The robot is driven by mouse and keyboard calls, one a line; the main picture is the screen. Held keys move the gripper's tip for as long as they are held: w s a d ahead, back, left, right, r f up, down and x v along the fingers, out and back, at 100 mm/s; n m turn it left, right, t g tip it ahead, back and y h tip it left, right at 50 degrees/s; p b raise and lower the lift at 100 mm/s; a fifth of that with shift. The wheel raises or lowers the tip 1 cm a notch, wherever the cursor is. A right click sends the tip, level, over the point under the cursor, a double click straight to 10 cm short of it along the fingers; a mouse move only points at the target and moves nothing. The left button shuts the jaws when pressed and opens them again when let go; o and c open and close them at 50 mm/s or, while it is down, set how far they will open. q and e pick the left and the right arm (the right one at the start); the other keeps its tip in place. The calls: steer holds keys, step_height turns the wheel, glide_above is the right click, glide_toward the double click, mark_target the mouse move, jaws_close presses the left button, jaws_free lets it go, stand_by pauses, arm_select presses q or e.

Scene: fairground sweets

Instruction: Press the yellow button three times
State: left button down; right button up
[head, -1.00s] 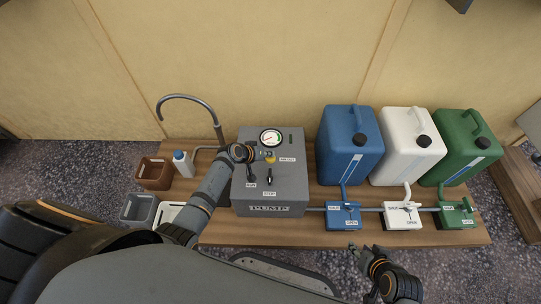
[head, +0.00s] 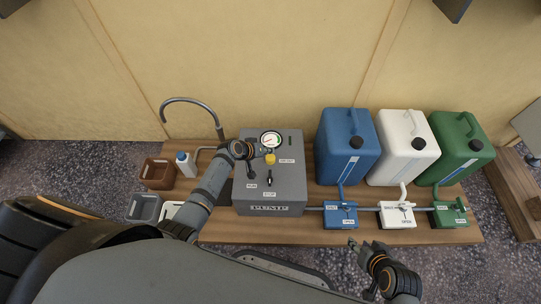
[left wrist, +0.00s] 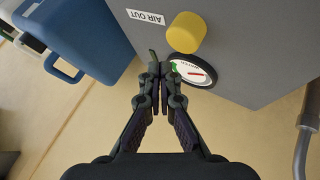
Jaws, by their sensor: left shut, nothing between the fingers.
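The yellow button (head: 270,158) sticks out from the top of the grey pump box (head: 288,190), beside the round gauge (head: 270,139). My left gripper (head: 259,152) is shut and empty, just left of the button in the head view. In the left wrist view its closed fingertips (left wrist: 160,65) point toward the box, and the yellow button (left wrist: 187,32) stands just beyond them, with a visible gap in the picture. The button's "AIR OUT" label (left wrist: 146,17) is beside it. My right gripper (head: 354,243) is near the bench's front edge; its fingers are too small to judge.
Blue (head: 347,147), white (head: 402,148) and green (head: 455,150) canisters stand right of the pump, with valve blocks in front. A black lever (head: 268,181) rises from the box. A curved spout (head: 190,100), bottle (head: 185,164) and brown bin (head: 158,173) are to the left.

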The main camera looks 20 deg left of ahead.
mark_target(269, 159)
arm_select(q)
step_height(269, 159, up, 4)
steer(key=p, duration=0.2)
steer(key=shift+f+p, duration=0.2)
steer(key=shift+p, duration=0.2)
steer(key=shift+f, duration=0.15)
steer(key=shift+s, duration=0.1)
